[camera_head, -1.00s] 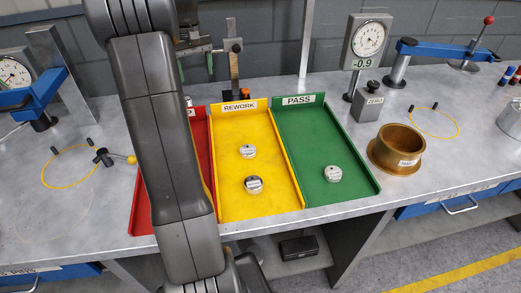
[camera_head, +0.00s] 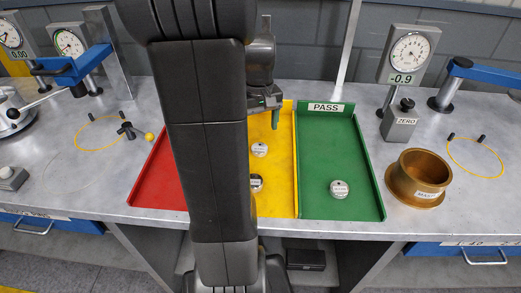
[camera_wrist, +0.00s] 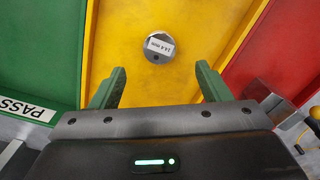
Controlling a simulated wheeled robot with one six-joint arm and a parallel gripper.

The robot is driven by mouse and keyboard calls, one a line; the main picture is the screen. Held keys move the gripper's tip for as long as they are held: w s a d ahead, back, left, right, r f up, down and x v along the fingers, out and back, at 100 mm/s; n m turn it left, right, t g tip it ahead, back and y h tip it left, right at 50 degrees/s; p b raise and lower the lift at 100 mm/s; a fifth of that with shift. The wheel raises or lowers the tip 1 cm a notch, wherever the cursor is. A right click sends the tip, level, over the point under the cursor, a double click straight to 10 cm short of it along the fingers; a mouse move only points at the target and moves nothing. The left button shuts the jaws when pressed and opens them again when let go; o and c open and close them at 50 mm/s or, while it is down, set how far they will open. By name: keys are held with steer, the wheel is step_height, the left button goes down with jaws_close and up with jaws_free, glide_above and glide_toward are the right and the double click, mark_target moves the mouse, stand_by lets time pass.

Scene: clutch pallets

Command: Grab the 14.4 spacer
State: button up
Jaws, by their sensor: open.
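The 14.4 spacer (camera_wrist: 157,47) is a round silver disc with a white label reading 14.4 mm, upside down in the wrist view. It lies on the yellow tray's floor, beyond my open fingertips and roughly centred between them. My gripper (camera_wrist: 161,72) has green fingers spread with nothing between them. In the head view my gripper (camera_head: 266,117) hangs over the back of the yellow tray (camera_head: 281,165), partly hidden by my arm. The rear spacer (camera_head: 259,149) there seems to be the same one; its label is too small to read. A second spacer (camera_head: 256,183) sits in front, partly hidden.
The green PASS tray (camera_head: 350,160) on the right holds one spacer (camera_head: 339,189). The red tray (camera_head: 160,180) is on the left, partly behind my arm. A brass ring (camera_head: 416,178) and a dial gauge (camera_head: 408,58) stand farther right. Raised walls divide the trays.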

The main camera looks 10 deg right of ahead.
mark_target(260, 148)
steer(key=shift+f, duration=3.55)
steer(key=c, duration=1.2)
